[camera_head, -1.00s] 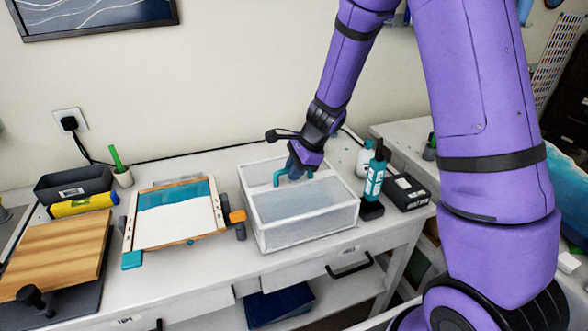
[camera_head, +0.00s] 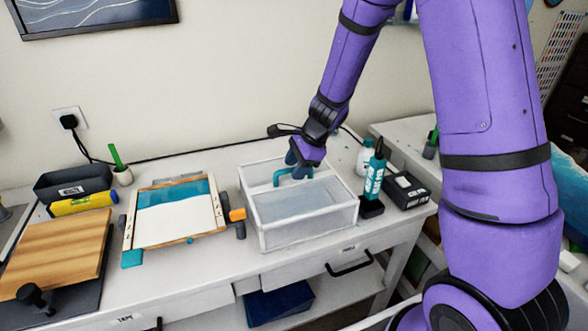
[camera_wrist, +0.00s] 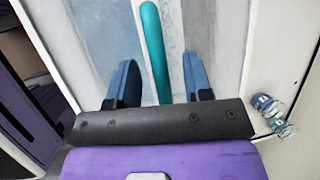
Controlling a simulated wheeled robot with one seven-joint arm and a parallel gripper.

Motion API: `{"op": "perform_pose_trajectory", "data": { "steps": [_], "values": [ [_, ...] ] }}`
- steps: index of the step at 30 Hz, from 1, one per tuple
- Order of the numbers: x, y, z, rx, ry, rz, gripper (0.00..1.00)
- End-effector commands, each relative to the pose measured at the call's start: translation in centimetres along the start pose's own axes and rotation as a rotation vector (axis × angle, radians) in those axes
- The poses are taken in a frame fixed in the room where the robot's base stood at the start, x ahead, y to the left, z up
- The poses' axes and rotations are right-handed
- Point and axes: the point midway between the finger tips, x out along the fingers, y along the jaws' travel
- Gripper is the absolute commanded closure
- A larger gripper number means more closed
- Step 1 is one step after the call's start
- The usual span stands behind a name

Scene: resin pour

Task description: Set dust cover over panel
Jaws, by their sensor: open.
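The dust cover (camera_head: 300,228) is a clear box with whitish edges and a teal handle (camera_head: 282,174) on top. It stands on the white table, right of the panel. The panel (camera_head: 176,222) is a wooden board, teal at the back and white at the front, held in a frame. My gripper (camera_head: 298,168) is at the handle. In the wrist view my gripper (camera_wrist: 156,85) is open, its blue fingers on either side of the teal handle bar (camera_wrist: 153,45), with a gap visible on both sides. The cover's clear top (camera_wrist: 215,45) lies beyond.
A teal bottle (camera_head: 376,172), a white bottle (camera_head: 364,157) and a black box (camera_head: 404,190) stand right of the cover. An orange clamp part (camera_head: 237,214) sits between panel and cover. A striped wooden board (camera_head: 60,250) and black bin (camera_head: 74,182) are at left.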

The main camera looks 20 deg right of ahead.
Motion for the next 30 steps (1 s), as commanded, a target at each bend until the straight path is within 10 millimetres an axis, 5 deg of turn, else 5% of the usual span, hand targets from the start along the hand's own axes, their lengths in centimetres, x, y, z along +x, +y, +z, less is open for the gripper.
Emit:
{"op": "perform_pose_trajectory", "data": {
  "steps": [12, 26, 30],
  "values": [
    [-7.5, -0.1, 0.0, 0.000, 0.001, -0.004, 0.54],
    [-10.0, 0.2, 0.2, -0.022, 0.001, -0.005, 0.54],
    [-12.4, 1.3, 1.4, -0.139, 0.005, -0.016, 0.54]
  ]
}}
